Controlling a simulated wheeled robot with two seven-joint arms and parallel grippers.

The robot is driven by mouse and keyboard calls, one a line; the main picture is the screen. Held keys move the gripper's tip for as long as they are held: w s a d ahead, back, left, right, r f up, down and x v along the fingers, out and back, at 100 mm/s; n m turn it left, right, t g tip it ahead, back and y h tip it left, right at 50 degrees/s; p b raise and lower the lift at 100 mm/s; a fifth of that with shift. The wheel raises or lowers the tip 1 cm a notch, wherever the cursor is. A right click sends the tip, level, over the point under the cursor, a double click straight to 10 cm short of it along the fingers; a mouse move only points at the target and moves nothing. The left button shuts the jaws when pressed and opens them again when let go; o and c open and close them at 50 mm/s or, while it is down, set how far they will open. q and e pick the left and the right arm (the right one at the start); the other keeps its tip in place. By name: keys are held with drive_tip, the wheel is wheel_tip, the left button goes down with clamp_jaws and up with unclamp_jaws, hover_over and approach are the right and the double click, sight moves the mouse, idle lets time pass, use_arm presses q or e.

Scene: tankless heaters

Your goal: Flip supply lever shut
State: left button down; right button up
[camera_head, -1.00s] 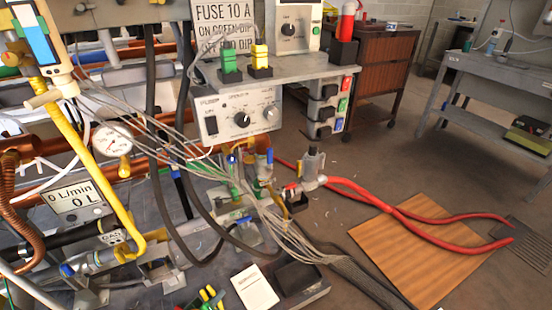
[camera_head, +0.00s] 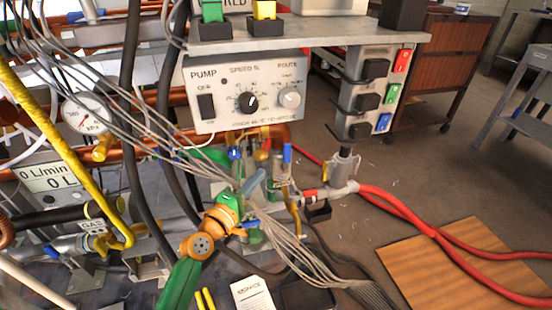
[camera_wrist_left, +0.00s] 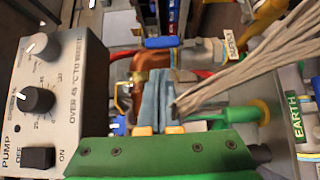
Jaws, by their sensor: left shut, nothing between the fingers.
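A blue lever (camera_wrist_left: 162,42) lies across a pipe fitting in the wrist view, ahead of my fingers, and looks like the same one. Another blue handle (camera_head: 235,153) sits further left, below the pump box. In the wrist view these fingers (camera_wrist_left: 155,88) lie together, apart from the lever. My right gripper is out of view.
The pump box (camera_head: 240,95) hangs under a grey shelf, close above my left gripper. Grey cables (camera_head: 285,238) run close beside the fingers. A gas pipe crosses at left.

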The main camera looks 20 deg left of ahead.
sight(287, 153)
use_arm(q)
drive_tip(key=w+b, duration=0.1)
drive_tip(key=w, duration=0.2)
drive_tip(key=w+d, duration=0.1)
drive_tip(key=w, duration=0.2)
drive_tip(key=w+d+b, duration=0.1)
drive_tip(key=w, duration=0.2)
drive_tip(key=shift+b, duration=0.35)
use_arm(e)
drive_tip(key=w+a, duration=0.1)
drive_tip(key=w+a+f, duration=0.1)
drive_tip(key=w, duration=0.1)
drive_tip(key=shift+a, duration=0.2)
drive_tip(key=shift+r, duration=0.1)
